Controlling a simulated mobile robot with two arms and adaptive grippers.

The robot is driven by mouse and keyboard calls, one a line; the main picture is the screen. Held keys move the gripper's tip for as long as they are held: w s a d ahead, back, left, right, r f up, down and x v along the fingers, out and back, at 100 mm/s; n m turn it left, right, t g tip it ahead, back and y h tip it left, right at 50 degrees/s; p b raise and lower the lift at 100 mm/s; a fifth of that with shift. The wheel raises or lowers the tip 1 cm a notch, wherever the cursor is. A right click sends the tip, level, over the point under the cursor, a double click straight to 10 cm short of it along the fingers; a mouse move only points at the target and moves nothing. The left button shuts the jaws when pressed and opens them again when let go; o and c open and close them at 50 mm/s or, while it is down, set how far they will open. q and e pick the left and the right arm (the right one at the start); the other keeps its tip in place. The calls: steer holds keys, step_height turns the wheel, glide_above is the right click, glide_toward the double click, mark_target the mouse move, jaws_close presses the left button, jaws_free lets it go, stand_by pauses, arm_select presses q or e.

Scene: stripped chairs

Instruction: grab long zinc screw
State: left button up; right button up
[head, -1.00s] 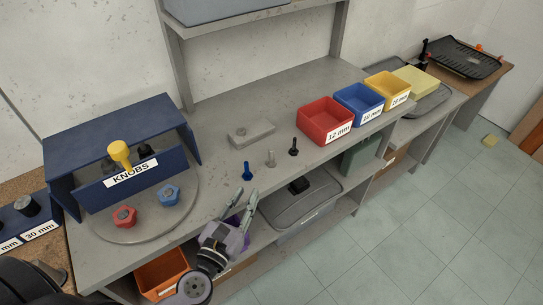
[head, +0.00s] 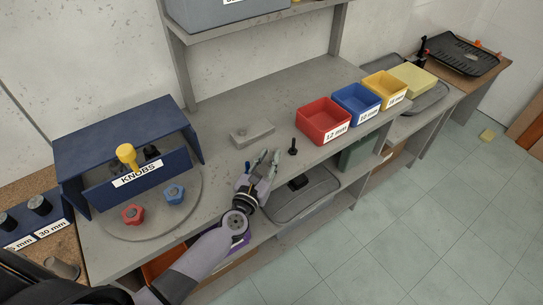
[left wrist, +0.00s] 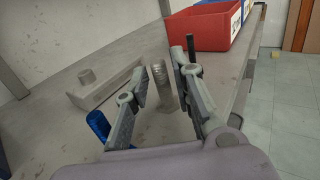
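The long zinc screw (left wrist: 160,84) is grey and stands upright on the grey bench; in the left wrist view it shows between my left gripper's fingers. In the head view it is hidden or too small to make out at the gripper. My left gripper (head: 264,158) is open at the front of the bench; its two spread fingers also show in the left wrist view (left wrist: 158,66). There is a visible gap on both sides of the screw. A blue screw (left wrist: 98,124) stands left of the fingers. A black screw (head: 293,147) stands to the right. My right gripper is not in view.
A grey block (head: 252,134) lies behind the gripper. Red (head: 311,111), blue (head: 346,94) and yellow (head: 374,80) bins stand to the right. The navy KNOBS box (head: 128,150) and red and blue knobs are on the left.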

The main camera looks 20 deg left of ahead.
arm_select(q)
steer(key=shift+w, duration=1.25)
steer(key=shift+s, duration=0.1)
steer(key=shift+c, duration=0.4)
jaws_close()
